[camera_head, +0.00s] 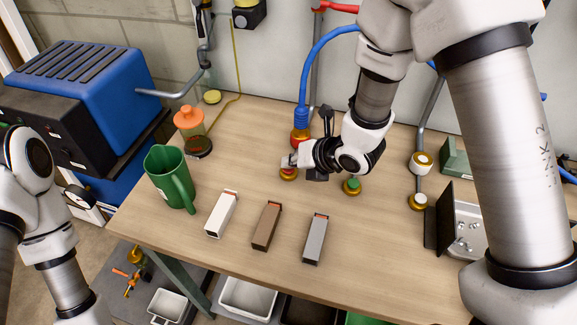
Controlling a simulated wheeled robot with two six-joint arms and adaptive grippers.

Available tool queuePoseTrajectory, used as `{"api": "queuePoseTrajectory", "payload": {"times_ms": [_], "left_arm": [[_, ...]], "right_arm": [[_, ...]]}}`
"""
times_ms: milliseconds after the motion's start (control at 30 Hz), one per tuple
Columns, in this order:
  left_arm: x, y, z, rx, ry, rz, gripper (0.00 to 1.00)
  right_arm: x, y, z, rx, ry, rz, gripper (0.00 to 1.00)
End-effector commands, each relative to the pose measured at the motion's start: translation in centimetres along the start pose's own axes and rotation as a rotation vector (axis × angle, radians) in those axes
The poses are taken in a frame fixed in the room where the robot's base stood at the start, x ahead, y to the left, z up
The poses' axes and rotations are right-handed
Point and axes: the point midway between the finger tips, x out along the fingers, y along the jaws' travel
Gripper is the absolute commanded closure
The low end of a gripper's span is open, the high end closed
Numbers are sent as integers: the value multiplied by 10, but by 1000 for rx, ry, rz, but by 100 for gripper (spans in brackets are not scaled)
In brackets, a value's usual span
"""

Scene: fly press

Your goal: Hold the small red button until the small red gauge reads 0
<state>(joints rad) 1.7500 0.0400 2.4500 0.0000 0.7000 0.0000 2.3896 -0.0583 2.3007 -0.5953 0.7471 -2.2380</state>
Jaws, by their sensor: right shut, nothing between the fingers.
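A small red button (288,170) on a round brass-coloured base sits on the wooden table, near the middle. My right gripper (290,161) is shut and empty, with its fingertips right at the button's top. They partly cover the button, and I cannot tell whether it is pressed down. A similar button with a green top (352,186) stands to the right. I cannot make out a small red gauge or any reading. Links of my left arm show at the left edge; its gripper is not in view.
A green mug (170,179) and an orange-topped jar (190,121) stand at left. White (221,214), brown (266,226) and grey (315,238) blocks lie in front. A blue hose (302,85) and its fitting are just behind my gripper. A metal bracket (462,222) stands at right.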

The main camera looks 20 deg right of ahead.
Motion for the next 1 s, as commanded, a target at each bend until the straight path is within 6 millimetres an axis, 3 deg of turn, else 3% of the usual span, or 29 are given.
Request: {"api": "queuePoseTrajectory", "payload": {"times_ms": [633, 1000], "left_arm": [[-11, 0, 0, 0, 0, 0, 22], [-36, 0, 0, 0, 0, 0, 22]], "right_arm": [[-13, 9, 10, 0, -1, 0, 100], [-38, 28, 28, 0, -1, 1, 100]]}}
